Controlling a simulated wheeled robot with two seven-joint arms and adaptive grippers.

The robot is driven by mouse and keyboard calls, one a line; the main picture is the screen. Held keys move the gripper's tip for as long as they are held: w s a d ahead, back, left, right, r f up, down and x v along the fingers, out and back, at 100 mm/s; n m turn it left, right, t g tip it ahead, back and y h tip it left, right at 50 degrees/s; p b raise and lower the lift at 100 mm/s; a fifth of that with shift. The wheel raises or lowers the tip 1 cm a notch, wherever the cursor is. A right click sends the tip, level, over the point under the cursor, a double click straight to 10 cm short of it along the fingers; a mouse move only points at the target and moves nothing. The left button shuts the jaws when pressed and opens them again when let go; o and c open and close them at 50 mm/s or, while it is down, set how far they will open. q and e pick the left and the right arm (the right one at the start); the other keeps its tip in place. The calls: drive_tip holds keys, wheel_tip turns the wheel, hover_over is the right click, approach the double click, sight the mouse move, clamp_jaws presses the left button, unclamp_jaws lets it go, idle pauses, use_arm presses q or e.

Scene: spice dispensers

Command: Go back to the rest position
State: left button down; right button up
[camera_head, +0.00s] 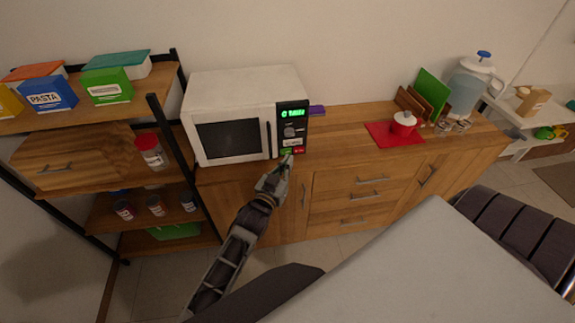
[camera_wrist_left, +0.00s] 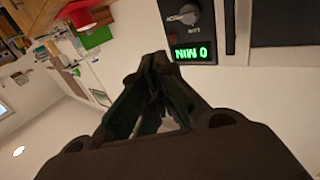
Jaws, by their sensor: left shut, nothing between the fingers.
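My left gripper (camera_head: 287,160) is shut and empty, just in front of the lower right corner of the microwave (camera_head: 235,139), by its green and red buttons. I cannot tell whether it touches them. The microwave is white with a dark door, which is closed, and its control panel (camera_head: 293,128) has a lit green display. In the left wrist view the shut left gripper (camera_wrist_left: 158,62) is close to the panel, and the display (camera_wrist_left: 192,52) reads 0 MIN upside down. My right gripper is not in view.
The microwave stands on a wooden cabinet (camera_head: 340,152) with a red mat (camera_head: 380,136) and pot (camera_head: 403,122). A shelf rack (camera_head: 155,190) with jars and boxes stands at the left. A pale table (camera_head: 430,265) fills the lower right. Floor shows between table and cabinet.

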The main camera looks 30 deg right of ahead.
use_arm(q)
drive_tip(key=shift+a, duration=0.1)
idle(0.3)
drive_tip(key=a+f+n+y, duration=0.2)
drive_tip(key=a+f+y, duration=0.1)
drive_tip(key=a, duration=0.7)
drive_tip(key=a+f+n+g+y, duration=0.1)
drive_tip(key=a+f+n+y, duration=0.2)
drive_tip(key=a, duration=0.6)
drive_tip(key=a+f+n+y, duration=0.2)
drive_tip(key=a+f+y, duration=0.15)
drive_tip(key=a, duration=0.65)
drive_tip(key=s+a+n+g+y, duration=0.1)
drive_tip(key=s+a+g+y, duration=0.2)
drive_tip(key=s+a, duration=0.75)
drive_tip(key=s+a+n+g+y, duration=0.1)
drive_tip(key=s+a+g+y, duration=0.1)
drive_tip(key=s+a, duration=0.8)
drive_tip(key=a+f+g, duration=0.2)
drive_tip(key=a+f, duration=0.1)
drive_tip(key=f, duration=3)
drive_tip(key=s+a+f, duration=0.2)
drive_tip(key=s+f, duration=0.8)
drive_tip(key=s, duration=0.1)
drive_tip(key=s+a+f+g, duration=0.1)
drive_tip(key=s+a+f, duration=0.1)
drive_tip(key=s+f, duration=0.8)
drive_tip(key=shift+s, duration=0.35)
